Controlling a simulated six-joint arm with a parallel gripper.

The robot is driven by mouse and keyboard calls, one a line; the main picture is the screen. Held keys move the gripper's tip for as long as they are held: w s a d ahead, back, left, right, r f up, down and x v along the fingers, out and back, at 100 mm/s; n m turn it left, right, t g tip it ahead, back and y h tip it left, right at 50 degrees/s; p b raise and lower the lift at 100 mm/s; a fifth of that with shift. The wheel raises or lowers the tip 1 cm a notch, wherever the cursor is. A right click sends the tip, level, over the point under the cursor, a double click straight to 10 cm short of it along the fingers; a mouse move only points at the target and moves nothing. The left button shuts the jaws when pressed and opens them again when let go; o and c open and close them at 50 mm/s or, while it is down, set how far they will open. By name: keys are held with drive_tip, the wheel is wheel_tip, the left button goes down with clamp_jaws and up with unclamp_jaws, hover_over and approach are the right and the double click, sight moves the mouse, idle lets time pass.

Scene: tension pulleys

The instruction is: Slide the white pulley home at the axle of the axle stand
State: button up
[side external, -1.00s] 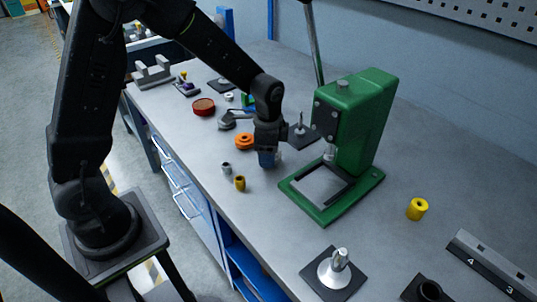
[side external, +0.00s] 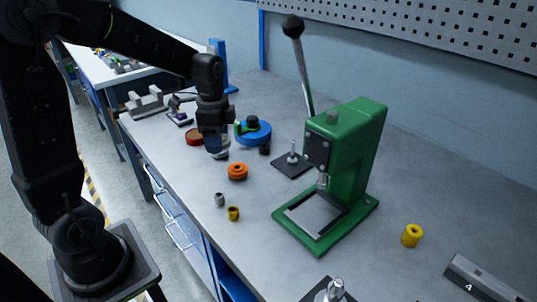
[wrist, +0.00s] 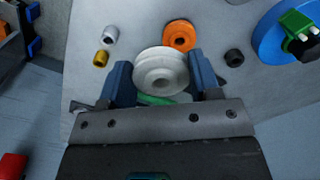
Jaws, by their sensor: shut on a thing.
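The white pulley (wrist: 150,77), a pale grooved disc with a centre hole, sits between the two blue fingers of my gripper (wrist: 162,72) in the wrist view. My gripper (side external: 217,148) is shut on it and points down over the bench in the side view, where only part of the pulley (side external: 221,155) shows. A dark square plate with a thin upright metal axle (side external: 292,157), which looks like the axle stand, is to the right of my gripper and apart from it. Another plate with a thicker silver post (side external: 334,290) is cut off at the front edge.
A green press (side external: 350,150) with a tall lever stands to the right. Small grey (side external: 219,199) and yellow (side external: 233,213) bushings lie nearer the front.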

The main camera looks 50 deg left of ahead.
drive_tip(key=shift+w, duration=0.1)
idle(0.3)
wheel_tip(320, 180, up, 5)
hover_over(290, 159)
wheel_tip(290, 159, down, 6)
drive_tip(key=shift+f, duration=0.2)
idle(0.5)
drive_tip(key=shift+f, duration=0.35)
idle(1.3)
drive_tip(key=shift+f, duration=1.35)
drive_tip(key=shift+f, duration=0.15)
drive_tip(key=shift+f, duration=1.4)
drive_tip(key=shift+f, duration=0.2)
